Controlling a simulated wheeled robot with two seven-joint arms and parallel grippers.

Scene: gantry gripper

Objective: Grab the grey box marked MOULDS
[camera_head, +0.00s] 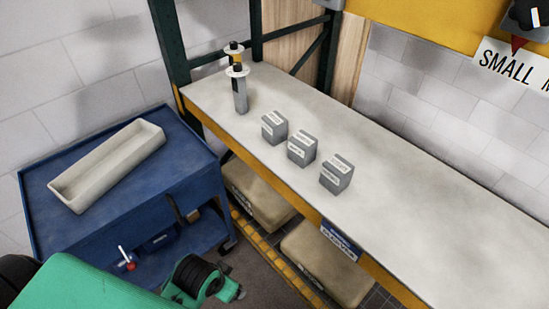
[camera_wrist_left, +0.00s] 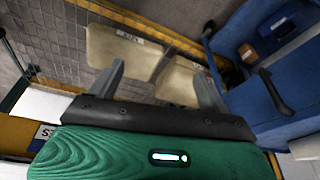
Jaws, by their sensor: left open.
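Three small grey boxes with white labels stand apart in a row on the pale worktop: a far-left box (camera_head: 274,128), a middle box (camera_head: 302,149) and a near-right box (camera_head: 337,174). The labels are too small to read, so I cannot tell which is marked MOULDS. My left gripper (camera_wrist_left: 160,72) is open in the left wrist view, with nothing between its two grey fingers. No grey box shows in that view. My green left arm (camera_head: 90,285) is at the lower left of the head view, below the worktop and apart from the boxes. My right gripper is not in view.
A grey cylinder with white discs (camera_head: 240,92) stands at the worktop's far left. A blue cart (camera_head: 50,235) carries a long pale tray (camera_head: 155,132). Beige bins (camera_head: 325,265) sit below the worktop (camera_head: 430,220), whose right part is clear. Dark green posts rise at the back.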

